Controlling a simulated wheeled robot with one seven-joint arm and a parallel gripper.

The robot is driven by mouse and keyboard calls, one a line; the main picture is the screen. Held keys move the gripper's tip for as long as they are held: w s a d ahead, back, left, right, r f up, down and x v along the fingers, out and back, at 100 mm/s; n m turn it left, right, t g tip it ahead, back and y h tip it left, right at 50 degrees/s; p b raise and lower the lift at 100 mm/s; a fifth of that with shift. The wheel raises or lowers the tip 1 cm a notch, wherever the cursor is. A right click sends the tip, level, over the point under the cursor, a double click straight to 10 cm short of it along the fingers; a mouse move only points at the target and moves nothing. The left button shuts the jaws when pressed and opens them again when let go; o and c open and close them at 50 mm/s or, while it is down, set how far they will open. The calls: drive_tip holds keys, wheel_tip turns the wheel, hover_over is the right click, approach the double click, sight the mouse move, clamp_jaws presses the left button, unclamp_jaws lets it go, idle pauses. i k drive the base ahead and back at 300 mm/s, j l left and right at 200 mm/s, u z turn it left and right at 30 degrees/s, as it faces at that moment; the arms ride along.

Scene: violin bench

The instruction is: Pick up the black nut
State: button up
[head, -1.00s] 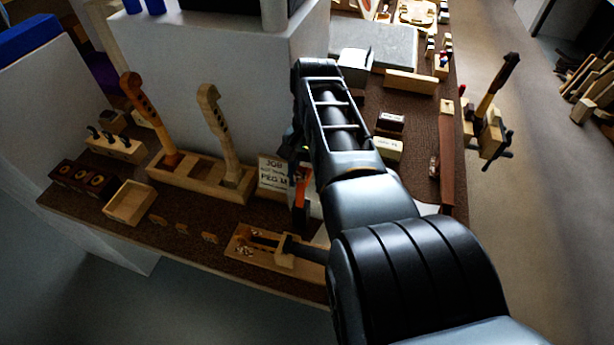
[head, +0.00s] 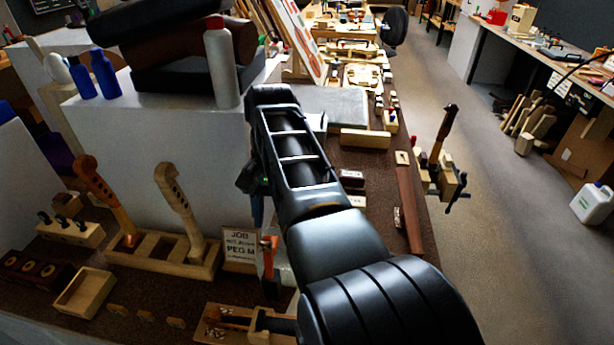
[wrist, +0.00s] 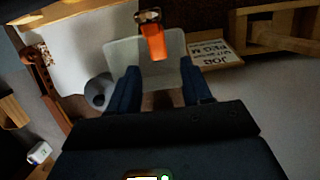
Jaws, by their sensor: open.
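I cannot pick out the black nut in either view; it may be hidden or too small to tell. My gripper (wrist: 160,82) is open, its two dark blue fingers spread in the wrist view with nothing seen held between them. Beyond the fingers is an orange-handled tool (wrist: 153,42) in front of a pale grey, rounded panel (wrist: 172,72). In the head view my arm hides most of my gripper. The orange tool also stands below it there (head: 268,258).
A job card (head: 239,248) stands beside the wooden rack (head: 195,266) holding two scroll necks. A white bottle (head: 221,65) stands on the pale block behind.

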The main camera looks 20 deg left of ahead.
sight(261, 317)
drive_tip(key=k+l, duration=0.2)
drive_tip(key=k, duration=0.3)
drive_tip(key=k+l, duration=0.2)
drive_tip(key=k, duration=0.25)
